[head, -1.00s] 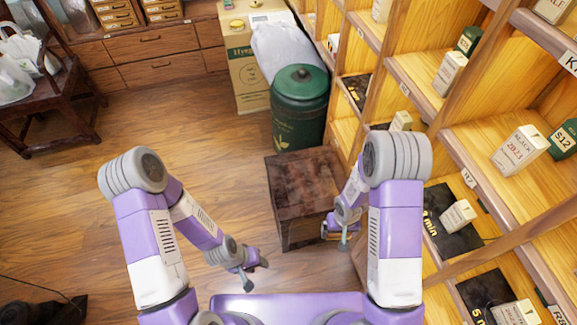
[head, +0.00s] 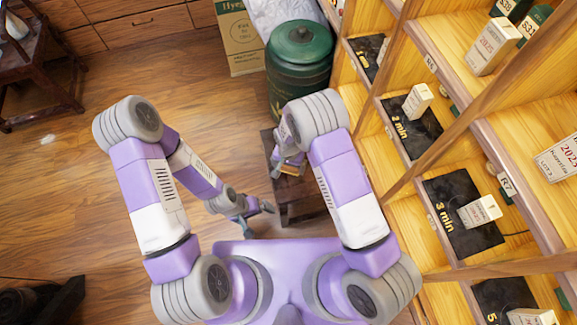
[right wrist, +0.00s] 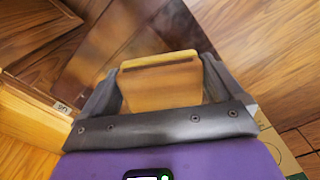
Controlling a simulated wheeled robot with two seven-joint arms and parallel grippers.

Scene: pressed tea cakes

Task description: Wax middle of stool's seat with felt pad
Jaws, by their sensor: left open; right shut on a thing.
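The dark brown wooden stool (head: 303,207) stands on the floor at the middle of the head view. Its seat is partly hidden by my right arm; it also shows in the right wrist view (right wrist: 140,38). My right gripper (head: 289,166) is over the seat, shut on the tan felt pad (right wrist: 160,88). The pad is held between both fingers, with a yellowish strip along its far edge. I cannot tell whether it touches the seat. My left gripper (head: 252,217) is open and empty, left of the stool.
A green lidded canister (head: 299,70) stands just behind the stool, with a cardboard box (head: 237,40) behind it. Wooden shelves (head: 470,95) with small tea boxes rise close on the right.

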